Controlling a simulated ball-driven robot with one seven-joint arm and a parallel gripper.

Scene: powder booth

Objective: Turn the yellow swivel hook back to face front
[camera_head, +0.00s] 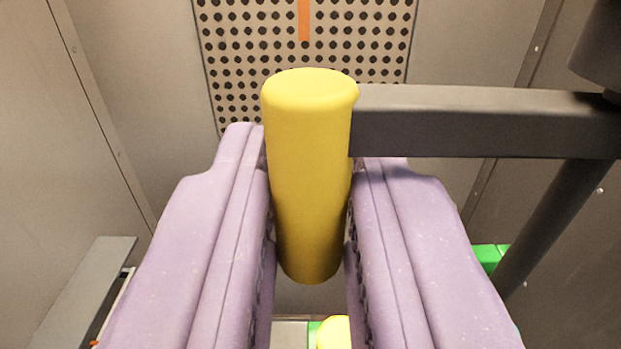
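The yellow swivel hook shows as an upright yellow cylinder (311,180) in the middle of the head camera view. A dark grey bar (480,122) runs from its upper right side to a dark post at the right edge. My gripper (312,165) has its two purple fingers on either side of the cylinder, with their inner pads against it or very nearly so. It looks shut on the cylinder, whose top stands above the fingers. The lower finger pads are partly hidden.
A perforated panel (240,60) with an orange vertical stripe (304,18) is behind the hook. Grey walls stand on both sides. A grey ledge (85,285) is at lower left. Green pieces (488,256) show at lower right, and a small yellow thing (334,333) at the bottom.

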